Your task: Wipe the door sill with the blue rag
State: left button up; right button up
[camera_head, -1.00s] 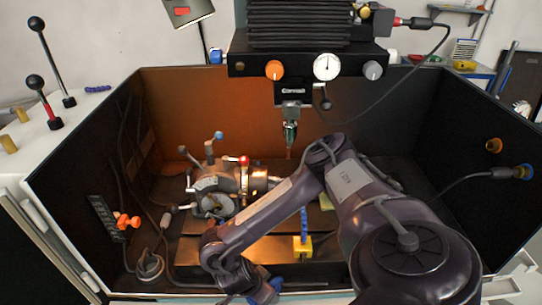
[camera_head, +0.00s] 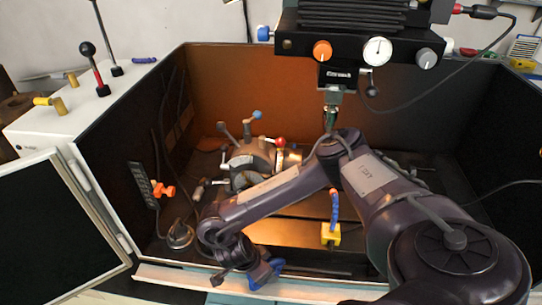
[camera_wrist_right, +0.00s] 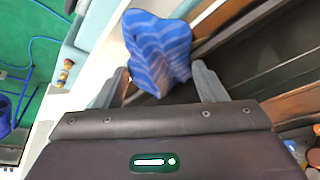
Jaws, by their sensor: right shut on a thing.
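The blue rag (camera_head: 264,274) is held in my right gripper (camera_head: 250,272) at the front edge of the machine enclosure. In the right wrist view the striped blue rag (camera_wrist_right: 158,50) bulges out between the two fingers of the right gripper (camera_wrist_right: 165,88), which is shut on it. The door sill (camera_head: 180,282) is the pale strip along the front opening. The rag is at the sill, over its middle part; whether it presses on the sill is hard to tell. My left gripper is in neither view.
Inside the enclosure stand the indexing chuck (camera_head: 250,160) and a yellow block (camera_head: 330,235) with a blue hose. The spindle head (camera_head: 345,45) hangs above. An open door (camera_head: 60,225) is at the left. An orange-knobbed fitting (camera_head: 164,191) sits on the left wall.

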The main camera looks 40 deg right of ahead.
aim_at(301, 274)
jog(key=shift+w+a, duration=1.55)
jog(key=shift+w, duration=0.25)
jog(key=shift+s+d+p, duration=0.55)
jog(key=shift+s+d, duration=0.6)
jog(key=shift+s, duration=0.2)
jog(key=shift+s+d+f+p, duration=0.1)
jog(key=shift+s+d+p, duration=0.1)
jog(key=shift+s+d, duration=0.9)
jog(key=shift+s+d+f+p, duration=0.1)
jog(key=shift+s+d+p, duration=0.1)
jog(key=shift+s+d, duration=0.8)
jog(key=shift+s+d+r, duration=0.1)
jog(key=shift+s+d, duration=0.6)
jog(key=shift+s, duration=0.3)
jog(key=shift+s+d+r, duration=0.1)
jog(key=shift+s+d, duration=0.6)
jog(key=shift+s, duration=0.25)
jog(key=shift+w+a, duration=0.1)
notch_tip(301, 274, up, 6)
jog(key=p, duration=0.5)
jog(key=shift+r+p, duration=0.15)
jog(key=shift+p, duration=0.15)
